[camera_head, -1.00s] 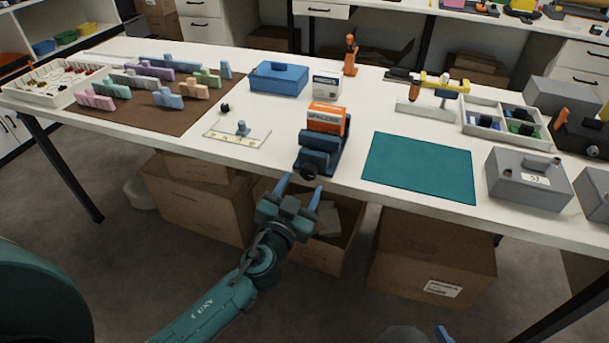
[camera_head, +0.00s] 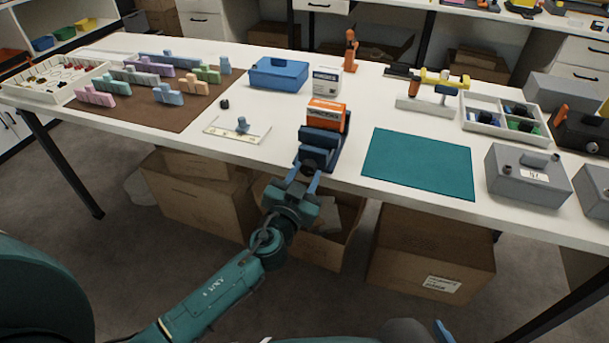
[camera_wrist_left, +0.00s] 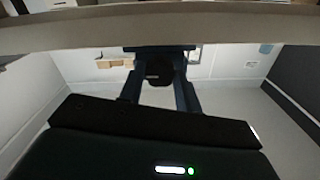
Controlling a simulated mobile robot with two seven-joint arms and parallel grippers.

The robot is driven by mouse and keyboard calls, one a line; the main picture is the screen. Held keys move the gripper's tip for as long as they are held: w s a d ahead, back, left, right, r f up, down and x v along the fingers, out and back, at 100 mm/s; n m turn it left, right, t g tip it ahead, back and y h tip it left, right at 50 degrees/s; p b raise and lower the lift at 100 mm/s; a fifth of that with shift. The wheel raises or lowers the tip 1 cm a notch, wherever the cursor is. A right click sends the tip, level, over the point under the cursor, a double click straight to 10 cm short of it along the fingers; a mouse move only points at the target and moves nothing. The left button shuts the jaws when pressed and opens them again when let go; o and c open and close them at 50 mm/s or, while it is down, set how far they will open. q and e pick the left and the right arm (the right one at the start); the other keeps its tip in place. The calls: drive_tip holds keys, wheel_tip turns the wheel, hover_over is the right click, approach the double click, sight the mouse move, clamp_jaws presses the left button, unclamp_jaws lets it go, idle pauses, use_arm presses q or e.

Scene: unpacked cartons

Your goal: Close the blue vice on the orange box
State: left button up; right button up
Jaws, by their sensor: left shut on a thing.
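The blue vice (camera_head: 325,148) stands at the table's front edge, its dark round handle (camera_head: 309,166) facing me. The orange box (camera_head: 326,113) sits upright in the upper part of the vice; whether the jaws touch it I cannot tell. My left gripper (camera_head: 305,180) is at the front of the vice, shut on the handle. In the left wrist view the two fingers of the gripper (camera_wrist_left: 159,85) lie on either side of the dark handle (camera_wrist_left: 158,72). Of my right gripper only a blue fingertip (camera_head: 443,332) shows at the bottom edge.
A teal mat (camera_head: 418,164) lies right of the vice and is empty. A white box (camera_head: 327,80) and a blue case (camera_head: 278,74) stand behind it. A small white plate (camera_head: 237,129) lies to the left. Cartons (camera_head: 205,205) stand under the table.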

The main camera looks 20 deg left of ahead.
use_arm(q)
drive_tip(key=shift+c, duration=1)
